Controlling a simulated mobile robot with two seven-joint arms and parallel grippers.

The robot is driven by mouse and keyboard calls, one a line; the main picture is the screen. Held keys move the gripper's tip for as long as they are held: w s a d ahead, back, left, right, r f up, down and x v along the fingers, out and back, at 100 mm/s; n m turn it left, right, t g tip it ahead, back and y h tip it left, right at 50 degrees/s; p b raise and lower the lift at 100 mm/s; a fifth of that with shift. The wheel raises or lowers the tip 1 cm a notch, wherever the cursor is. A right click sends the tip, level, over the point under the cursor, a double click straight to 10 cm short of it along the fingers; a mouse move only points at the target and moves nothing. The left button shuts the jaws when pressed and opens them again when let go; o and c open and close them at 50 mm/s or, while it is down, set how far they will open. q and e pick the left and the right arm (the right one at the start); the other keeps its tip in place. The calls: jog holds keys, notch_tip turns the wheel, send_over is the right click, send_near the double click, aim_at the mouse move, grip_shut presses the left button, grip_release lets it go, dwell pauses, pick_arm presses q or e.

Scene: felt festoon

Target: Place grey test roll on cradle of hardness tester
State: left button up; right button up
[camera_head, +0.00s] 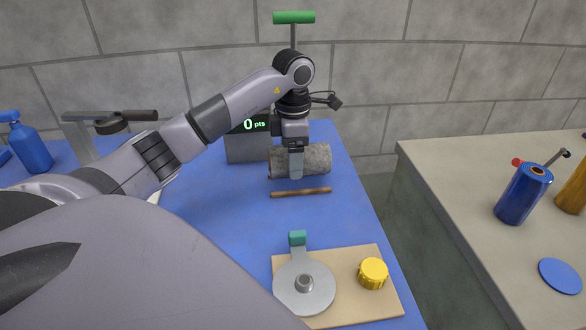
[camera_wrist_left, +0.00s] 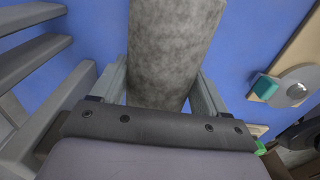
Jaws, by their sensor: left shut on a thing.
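The grey test roll (camera_head: 318,160) is a mottled, felt-like cylinder lying sideways over the back of the blue table. My left gripper (camera_head: 296,174) reaches down over it and is shut on it. In the left wrist view the roll (camera_wrist_left: 175,45) lies between both fingers. The hardness tester (camera_head: 248,146) is a grey box with a display reading 0 pts, just behind and left of the roll. A green handle (camera_head: 293,17) on a post rises above my wrist. The cradle is hidden by my arm and the roll, so I cannot tell whether they touch. My right gripper is out of view.
A thin brown rod (camera_head: 301,192) lies just in front of the roll. A wooden board (camera_head: 345,306) carries a round grey metal disc (camera_head: 305,284) and a yellow knob (camera_head: 373,273). A blue bottle (camera_head: 31,146) stands at left. A separate counter (camera_head: 440,180) is at right.

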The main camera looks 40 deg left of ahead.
pick_arm(q)
jog(key=shift+f, duration=1.8)
jog(key=shift+f, duration=0.1)
jog(key=o, duration=1.2)
notch_tip(320, 180, up, 12)
jog(key=shift+r+p, duration=0.1)
jog(key=shift+p, duration=0.45)
